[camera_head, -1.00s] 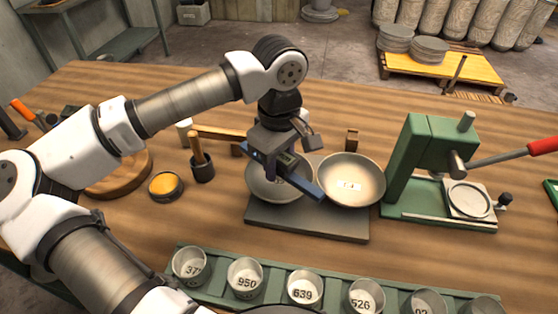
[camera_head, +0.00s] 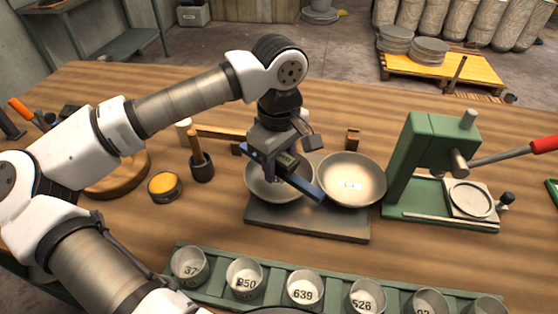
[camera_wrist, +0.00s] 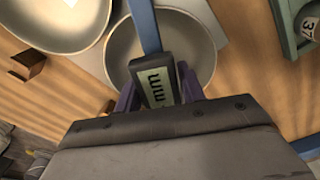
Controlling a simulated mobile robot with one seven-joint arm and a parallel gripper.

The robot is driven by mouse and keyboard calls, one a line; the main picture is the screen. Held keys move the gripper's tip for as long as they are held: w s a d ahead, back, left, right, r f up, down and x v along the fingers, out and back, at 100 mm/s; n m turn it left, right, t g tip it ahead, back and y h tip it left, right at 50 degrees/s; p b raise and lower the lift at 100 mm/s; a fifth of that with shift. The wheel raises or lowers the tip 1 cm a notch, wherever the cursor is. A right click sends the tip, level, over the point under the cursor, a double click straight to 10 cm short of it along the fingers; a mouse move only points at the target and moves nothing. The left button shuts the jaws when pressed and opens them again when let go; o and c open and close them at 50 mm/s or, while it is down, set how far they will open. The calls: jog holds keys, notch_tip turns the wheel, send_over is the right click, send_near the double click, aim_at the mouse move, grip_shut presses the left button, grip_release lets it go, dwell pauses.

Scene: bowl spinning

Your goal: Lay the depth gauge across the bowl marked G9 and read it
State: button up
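My gripper (camera_wrist: 160,92) is shut on the depth gauge, with a finger on each side of its display housing. The gauge is a blue bar (camera_head: 306,187) with a dark housing and a grey display; in the wrist view the display (camera_wrist: 155,87) shows "mm", and no number is legible. The gauge lies over the left metal bowl (camera_head: 258,188), also in the wrist view (camera_wrist: 203,50). I cannot tell whether it touches the rim. The right bowl (camera_head: 352,170) has a white label too small to read. No G9 mark is legible on either bowl.
Both bowls stand on a grey plate (camera_head: 305,224). A green lever press (camera_head: 425,150) stands to the right. A green rack (camera_head: 215,291) of numbered cups lies in front. A yellow-filled tin (camera_head: 165,186) and a dark pot with a wooden handle (camera_head: 201,166) stand left.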

jog(key=o, duration=0.4)
notch_tip(320, 180, up, 14)
jog(key=b, duration=0.1)
dwell(0.4)
jog(key=shift+s+f, duration=0.1)
jog(key=shift+f, duration=0.05)
